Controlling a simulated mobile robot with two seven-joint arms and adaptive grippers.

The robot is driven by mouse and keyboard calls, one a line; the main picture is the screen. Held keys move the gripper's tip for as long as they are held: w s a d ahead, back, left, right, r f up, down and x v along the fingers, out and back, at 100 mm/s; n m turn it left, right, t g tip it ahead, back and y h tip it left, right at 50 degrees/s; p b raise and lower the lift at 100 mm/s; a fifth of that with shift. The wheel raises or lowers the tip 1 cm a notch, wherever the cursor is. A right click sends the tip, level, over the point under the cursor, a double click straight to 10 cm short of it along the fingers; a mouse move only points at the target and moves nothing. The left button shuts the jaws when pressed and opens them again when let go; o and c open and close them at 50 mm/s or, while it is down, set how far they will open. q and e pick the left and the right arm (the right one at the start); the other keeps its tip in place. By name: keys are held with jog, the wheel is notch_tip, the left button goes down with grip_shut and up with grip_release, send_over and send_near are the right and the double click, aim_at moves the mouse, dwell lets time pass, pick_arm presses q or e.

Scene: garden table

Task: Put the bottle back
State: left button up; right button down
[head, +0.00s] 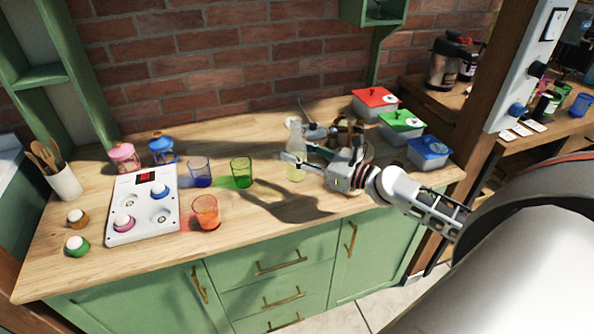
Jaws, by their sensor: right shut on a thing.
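A clear bottle (296,169) with pale yellow contents stands about upright near the middle of the wooden counter. My right gripper (294,160) reaches in from the right and is shut on the bottle at its upper body. I cannot tell whether the bottle's base touches the counter or hangs just above it. My left gripper is not in view.
Blue (199,173), green (241,172) and orange (206,212) glasses stand left of the bottle. A white panel (120,200) is farther left. Red (375,100), green (402,122) and blue-lidded (430,150) boxes line the right. Wood in front of the bottle is free.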

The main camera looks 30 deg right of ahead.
aim_at(305, 171)
jog(key=shift+f, duration=0.6)
notch_tip(305, 171, down, 4)
jog(key=shift+r+b, duration=0.2)
jog(key=shift+b, duration=0.2)
jog(key=shift+f, duration=0.2)
jog(key=shift+r, duration=0.1)
jog(key=shift+f, duration=0.2)
jog(key=c, duration=1.3)
grip_release()
